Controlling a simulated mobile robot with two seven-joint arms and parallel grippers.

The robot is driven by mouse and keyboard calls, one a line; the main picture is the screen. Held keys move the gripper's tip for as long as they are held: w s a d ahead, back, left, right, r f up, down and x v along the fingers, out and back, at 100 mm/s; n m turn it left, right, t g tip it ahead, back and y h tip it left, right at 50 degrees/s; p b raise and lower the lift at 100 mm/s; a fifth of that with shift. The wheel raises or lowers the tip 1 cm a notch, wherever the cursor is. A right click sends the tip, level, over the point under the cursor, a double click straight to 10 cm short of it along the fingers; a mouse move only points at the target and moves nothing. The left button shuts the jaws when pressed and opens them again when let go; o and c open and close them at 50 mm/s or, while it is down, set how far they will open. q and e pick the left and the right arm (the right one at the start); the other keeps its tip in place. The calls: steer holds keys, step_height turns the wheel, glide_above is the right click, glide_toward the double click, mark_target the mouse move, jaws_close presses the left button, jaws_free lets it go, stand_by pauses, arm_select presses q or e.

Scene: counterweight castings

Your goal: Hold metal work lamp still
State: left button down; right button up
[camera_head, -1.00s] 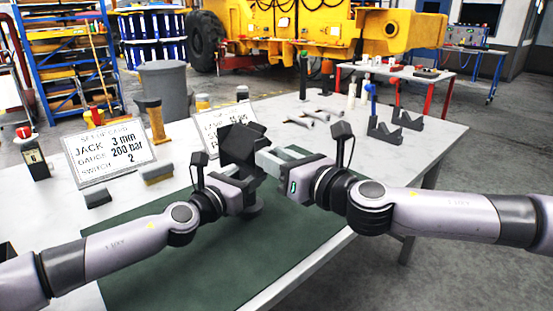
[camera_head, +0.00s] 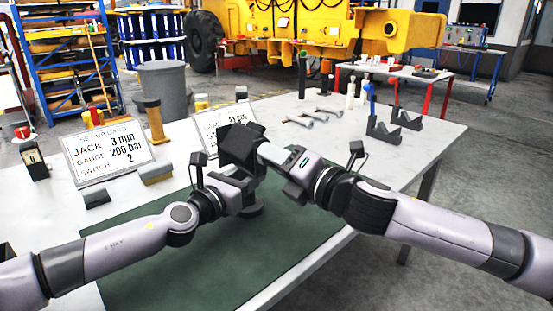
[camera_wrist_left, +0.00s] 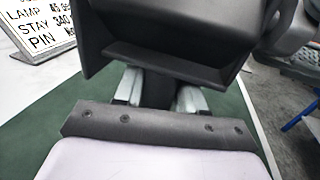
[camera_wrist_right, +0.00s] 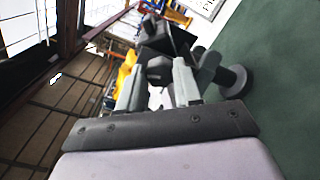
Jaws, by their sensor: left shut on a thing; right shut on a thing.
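The metal work lamp is dark, with a boxy head (camera_head: 238,146) and a round base (camera_head: 250,209) standing on the green mat. My left gripper (camera_head: 246,180) is shut on the lamp's stem below the head. In the left wrist view the dark stem (camera_wrist_left: 158,92) is between the two pale fingers, under the head (camera_wrist_left: 165,35). My right gripper (camera_head: 266,152) comes from the right and is shut on a dark knob-like part (camera_wrist_right: 160,69) at the lamp head, seen between its fingers in the right wrist view. The round base (camera_wrist_right: 233,80) also shows there.
The green mat (camera_head: 170,260) lies on the pale table, mostly clear at the front. Wrenches (camera_head: 298,121) and dark V-shaped stands (camera_head: 383,130) lie farther back.

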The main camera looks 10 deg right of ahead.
steer(key=shift+m, duration=0.6)
arm_select(q)
steer(key=shift+a, duration=0.1)
arm_select(e)
steer(key=o, duration=1.1)
steer(key=shift+c, duration=0.2)
steer(key=v, duration=1.2)
